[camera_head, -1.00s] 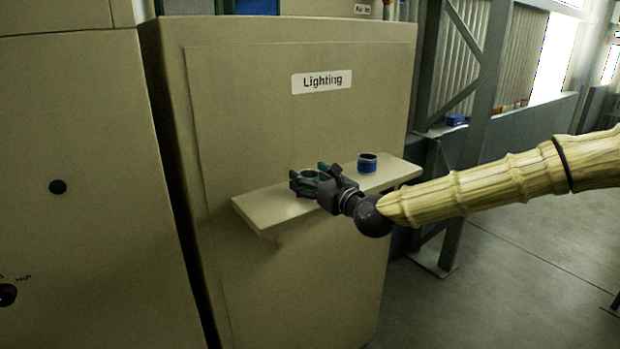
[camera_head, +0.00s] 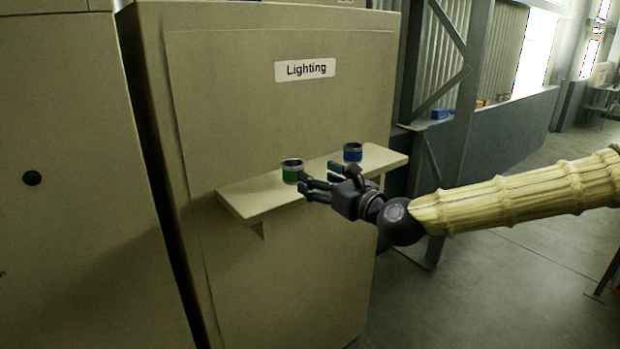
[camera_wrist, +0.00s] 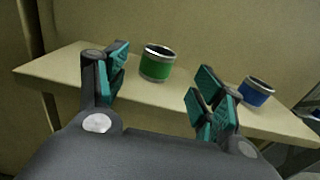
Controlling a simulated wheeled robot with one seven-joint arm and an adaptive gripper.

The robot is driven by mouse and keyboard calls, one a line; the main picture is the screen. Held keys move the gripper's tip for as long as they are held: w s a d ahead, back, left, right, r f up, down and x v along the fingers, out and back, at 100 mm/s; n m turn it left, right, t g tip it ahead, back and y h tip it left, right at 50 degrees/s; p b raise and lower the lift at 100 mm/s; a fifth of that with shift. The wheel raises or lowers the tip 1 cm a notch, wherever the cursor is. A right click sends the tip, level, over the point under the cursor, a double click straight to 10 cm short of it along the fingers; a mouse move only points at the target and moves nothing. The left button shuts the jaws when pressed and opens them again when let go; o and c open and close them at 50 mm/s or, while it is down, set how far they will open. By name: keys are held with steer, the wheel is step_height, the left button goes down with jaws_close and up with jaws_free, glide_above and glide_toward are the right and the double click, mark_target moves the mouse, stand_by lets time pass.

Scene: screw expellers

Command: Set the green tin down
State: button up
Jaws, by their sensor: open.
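The green tin (camera_head: 292,172) stands upright on the beige shelf (camera_head: 250,205) on the front of the cabinet labelled Lighting. In the wrist view the green tin (camera_wrist: 157,64) is beyond my fingertips, between the two fingers' directions, with a gap to both. My gripper (camera_head: 322,179) is open and empty, just right of the tin and in front of the shelf. It also shows in the wrist view (camera_wrist: 160,85) with its teal finger pads spread wide.
A blue tin (camera_head: 353,152) stands on the shelf to the right of the green one. It also shows behind my right finger in the wrist view (camera_wrist: 256,92). The shelf's left end is clear. A grey steel post (camera_head: 465,120) stands right of the cabinet.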

steer(key=shift+v, duration=1.2)
steer(key=s+f+n+g+h, duration=0.25)
steer(key=s+f+n, duration=0.3)
steer(key=f, duration=0.85)
steer(key=s+f+n+g+h, duration=0.1)
steer(key=s+f+n+g, duration=0.4)
steer(key=f, duration=0.9)
steer(key=s+f+n+g+h, duration=0.1)
steer(key=s+f+n, duration=0.2)
steer(key=s+f, duration=0.8)
steer(key=s+d+f+n+g+h, duration=0.3)
steer(key=s+d+f+n, duration=0.4)
steer(key=s+f, duration=0.3)
steer(key=s+d+f+n+g+h, duration=0.3)
steer(key=s+d+f+n, duration=0.5)
steer(key=s, duration=0.4)
step_height(320, 180, down, 2)
steer(key=shift+d+f, duration=0.1)
steer(key=shift+d, duration=0.7)
